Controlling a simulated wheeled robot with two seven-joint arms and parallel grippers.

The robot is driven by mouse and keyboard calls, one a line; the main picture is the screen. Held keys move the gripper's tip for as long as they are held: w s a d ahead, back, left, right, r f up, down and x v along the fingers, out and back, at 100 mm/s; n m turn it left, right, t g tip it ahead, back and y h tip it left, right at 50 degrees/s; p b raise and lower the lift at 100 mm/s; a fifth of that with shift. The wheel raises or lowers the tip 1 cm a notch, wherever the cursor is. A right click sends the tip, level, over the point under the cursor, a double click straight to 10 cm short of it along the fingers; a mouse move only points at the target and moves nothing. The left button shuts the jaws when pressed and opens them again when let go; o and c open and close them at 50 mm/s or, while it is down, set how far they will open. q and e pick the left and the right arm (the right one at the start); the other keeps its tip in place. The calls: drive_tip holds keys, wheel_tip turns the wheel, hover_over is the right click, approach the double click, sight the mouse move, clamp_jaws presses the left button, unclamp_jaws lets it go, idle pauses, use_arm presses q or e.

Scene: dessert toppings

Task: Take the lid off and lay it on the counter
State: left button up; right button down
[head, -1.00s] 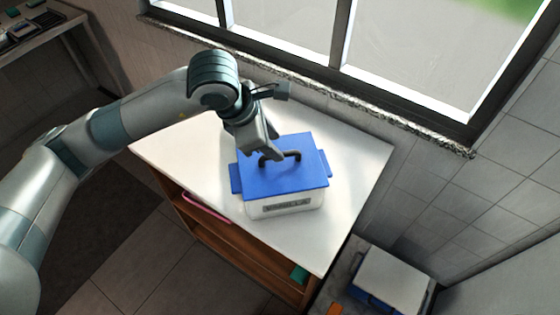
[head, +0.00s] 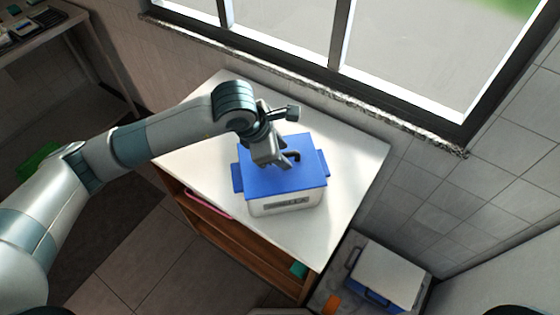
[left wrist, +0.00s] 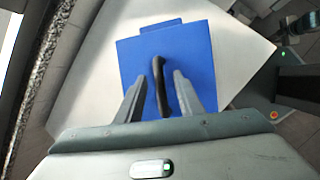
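A white tub (head: 286,203) with a printed label stands on the white counter (head: 342,205) in the head view. Its blue lid (head: 285,182) sits on top and has a dark arched handle (head: 293,156); the lid also shows in the left wrist view (left wrist: 196,53). My left gripper (head: 272,163) is over the lid at the handle. In the left wrist view the two fingers (left wrist: 157,95) are apart, one on each side of the handle (left wrist: 159,82), with gaps visible. My right gripper is not in view.
The counter is clear around the tub. A window with a stone sill (head: 330,95) runs behind it. A lower stand at bottom right holds a white-topped box (head: 391,275).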

use_arm(q)
clamp_jaws()
idle(0.3)
drive_tip(key=shift+w+r+b, duration=0.1)
drive_tip(key=shift+r+b, duration=0.6)
drive_tip(key=shift+r, duration=0.1)
wheel_tip(320, 180, up, 2)
drive_tip(key=shift+r+b, duration=0.1)
drive_tip(key=shift+b, duration=0.7)
drive_tip(key=s+d+r+b, duration=0.5)
drive_tip(key=d+r, duration=0.2)
drive_tip(key=d, duration=0.3)
drive_tip(key=shift+s+d+r, duration=0.15)
drive_tip(key=shift+s+d, duration=0.05)
drive_tip(key=shift+s, duration=0.1)
